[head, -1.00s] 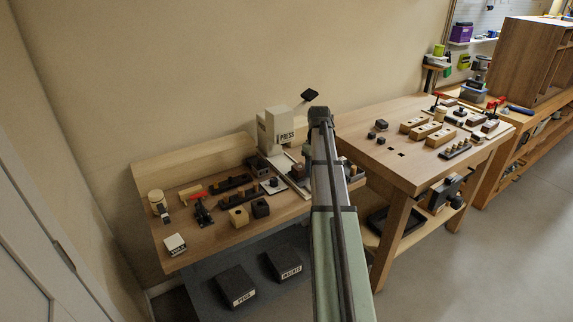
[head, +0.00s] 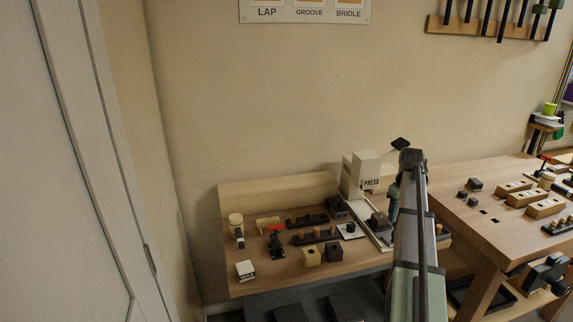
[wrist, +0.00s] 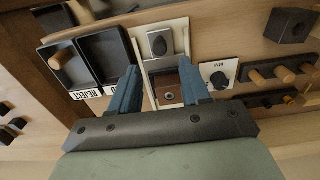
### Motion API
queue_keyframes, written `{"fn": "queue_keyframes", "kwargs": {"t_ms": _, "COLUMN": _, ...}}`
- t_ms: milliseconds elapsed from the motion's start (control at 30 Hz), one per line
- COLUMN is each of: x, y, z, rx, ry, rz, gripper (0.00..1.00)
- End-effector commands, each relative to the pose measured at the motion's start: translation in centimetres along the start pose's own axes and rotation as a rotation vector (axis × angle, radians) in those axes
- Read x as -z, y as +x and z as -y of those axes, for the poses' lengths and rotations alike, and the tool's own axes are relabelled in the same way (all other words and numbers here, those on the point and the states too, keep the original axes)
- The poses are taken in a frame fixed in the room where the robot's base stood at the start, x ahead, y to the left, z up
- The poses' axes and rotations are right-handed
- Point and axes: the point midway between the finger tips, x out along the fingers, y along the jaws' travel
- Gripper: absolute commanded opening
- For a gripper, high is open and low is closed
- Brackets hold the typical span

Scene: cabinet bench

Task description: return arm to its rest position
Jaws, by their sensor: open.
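My arm (head: 412,220) reaches out over the right end of the left bench in the head view. My gripper (wrist: 158,66) shows in the wrist view with its two blue fingers spread apart and nothing held between them. Beyond the fingers, a red-brown block (wrist: 168,92) with a round hole sits on the pale plate of the press (wrist: 163,28). I cannot tell how far the fingertips are above it. In the head view the white press (head: 362,172) stands just left of my arm, which hides part of the bench.
Two black trays, one labelled REJECT (wrist: 62,68), lie beside the press plate. A dial (wrist: 218,78) and dark peg racks (wrist: 270,75) are on the other side. In the head view, a white WAX box (head: 245,270) and dark and tan blocks (head: 322,254) stand on the left bench (head: 285,278).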

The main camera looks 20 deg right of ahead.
Motion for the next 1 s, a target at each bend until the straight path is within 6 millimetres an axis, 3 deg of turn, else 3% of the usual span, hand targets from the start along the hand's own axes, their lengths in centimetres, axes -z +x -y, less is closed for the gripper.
{"fn": "queue_keyframes", "kwargs": {"t_ms": 167, "x": -1.9, "y": 1.9, "z": -0.8, "rx": 0.007, "ry": 0.081, "rz": 0.006, "gripper": 0.47}}
{"fn": "queue_keyframes", "kwargs": {"t_ms": 400, "x": -10.2, "y": 9.9, "z": -3.5, "rx": 0.038, "ry": 0.469, "rz": 0.034, "gripper": 0.47}}
{"fn": "queue_keyframes", "kwargs": {"t_ms": 567, "x": -15.1, "y": 15.4, "z": -3.6, "rx": 0.057, "ry": 0.712, "rz": 0.063, "gripper": 0.47}}
{"fn": "queue_keyframes", "kwargs": {"t_ms": 767, "x": -18.4, "y": 21.5, "z": -0.8, "rx": 0.074, "ry": 0.869, "rz": 0.109, "gripper": 0.47}}
{"fn": "queue_keyframes", "kwargs": {"t_ms": 1000, "x": -19.2, "y": 28.2, "z": 5.8, "rx": 0.083, "ry": 0.844, "rz": 0.178, "gripper": 0.47}}
